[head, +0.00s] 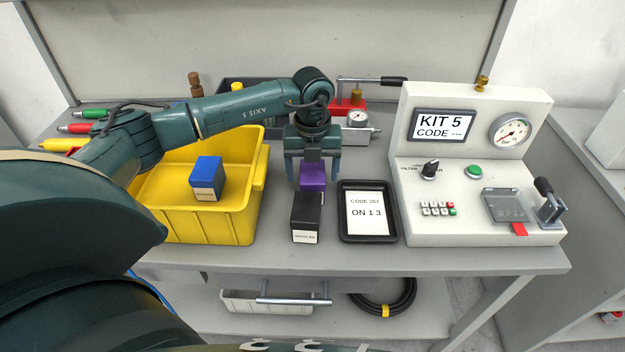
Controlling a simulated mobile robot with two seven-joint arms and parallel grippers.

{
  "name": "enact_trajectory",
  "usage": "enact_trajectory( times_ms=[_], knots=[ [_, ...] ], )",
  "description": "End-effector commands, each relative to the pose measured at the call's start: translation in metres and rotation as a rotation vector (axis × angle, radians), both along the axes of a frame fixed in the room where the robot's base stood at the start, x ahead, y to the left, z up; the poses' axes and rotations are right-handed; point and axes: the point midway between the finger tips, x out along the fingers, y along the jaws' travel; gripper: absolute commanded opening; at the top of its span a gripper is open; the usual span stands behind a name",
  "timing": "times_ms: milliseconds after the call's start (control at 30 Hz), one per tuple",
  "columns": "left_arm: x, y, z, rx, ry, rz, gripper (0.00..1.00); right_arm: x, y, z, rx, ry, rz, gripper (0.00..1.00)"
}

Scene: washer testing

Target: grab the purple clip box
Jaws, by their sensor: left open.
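The purple clip box (312,177) stands on the grey table near the middle of the head view, behind a black box. My left gripper (313,170) is above it, pointing down. Its two fingers are open, one on each side of the purple box, and they appear apart from it. The gripper body hides part of the box's far side. My right gripper is not in view.
A black box (306,218) stands directly in front of the purple box. A yellow bin (215,228) with a blue box (207,178) is to the left. A tablet (368,238) and a test panel (455,175) are to the right.

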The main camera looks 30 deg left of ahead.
Motion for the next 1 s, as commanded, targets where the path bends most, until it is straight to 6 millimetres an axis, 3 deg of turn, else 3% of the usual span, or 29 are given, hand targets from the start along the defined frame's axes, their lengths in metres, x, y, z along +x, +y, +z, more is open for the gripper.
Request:
enact_trajectory(
  times_ms=[200,467,1000],
  knots=[
    [0.000,0.000,-0.027,-0.001,0.001,0.000,0.75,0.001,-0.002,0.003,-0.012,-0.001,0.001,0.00],
    [0.001,0.000,-0.031,0.000,-0.001,0.000,0.75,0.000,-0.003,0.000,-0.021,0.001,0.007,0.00],
    [0.001,0.000,-0.030,-0.002,-0.001,0.000,0.32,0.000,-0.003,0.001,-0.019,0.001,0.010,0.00]
  ],
)
